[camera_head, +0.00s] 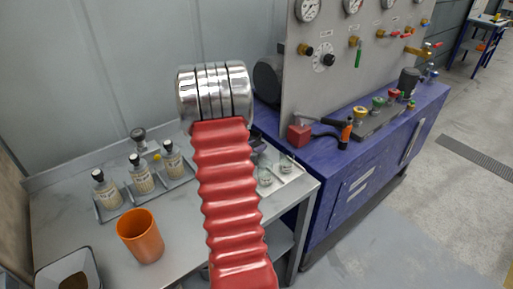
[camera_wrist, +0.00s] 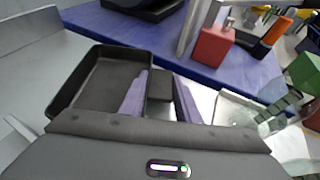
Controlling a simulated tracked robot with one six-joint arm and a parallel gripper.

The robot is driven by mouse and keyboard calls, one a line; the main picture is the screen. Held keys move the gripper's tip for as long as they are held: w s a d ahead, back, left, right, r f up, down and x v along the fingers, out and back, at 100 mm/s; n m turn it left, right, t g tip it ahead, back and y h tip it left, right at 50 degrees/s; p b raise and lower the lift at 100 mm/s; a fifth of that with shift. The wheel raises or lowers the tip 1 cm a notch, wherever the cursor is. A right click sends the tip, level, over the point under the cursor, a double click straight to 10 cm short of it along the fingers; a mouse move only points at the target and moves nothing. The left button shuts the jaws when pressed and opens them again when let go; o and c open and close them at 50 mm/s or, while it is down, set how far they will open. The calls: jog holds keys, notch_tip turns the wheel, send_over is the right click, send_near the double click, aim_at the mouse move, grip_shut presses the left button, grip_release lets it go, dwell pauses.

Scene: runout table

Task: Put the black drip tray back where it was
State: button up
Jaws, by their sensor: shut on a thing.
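The black drip tray (camera_wrist: 98,82) shows in the wrist view, left of the middle, as a shallow, empty, rectangular tray. My gripper (camera_wrist: 160,88) has its two pale purple fingers either side of a dark piece at the tray's right side and is shut on it. The tray looks roughly level; I cannot tell whether it touches the grey table (camera_wrist: 28,38) or hangs above it. In the head view my red-sleeved arm hides the tray and my gripper.
In the head view, bottles in a grey rack (camera_head: 148,190), an orange cup (camera_head: 140,238) and a square bin (camera_head: 68,272) stand on the left. Glass jars (camera_head: 287,165) stand right of my arm. A blue bench (camera_head: 360,165) with a red block (camera_head: 299,134) adjoins the table.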

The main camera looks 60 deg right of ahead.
jog(key=shift+f, duration=0.25)
jog(key=shift+f, duration=0.1)
jog(key=o, duration=1.1)
jog(key=v, duration=1.2)
jog(key=shift+a, duration=0.1)
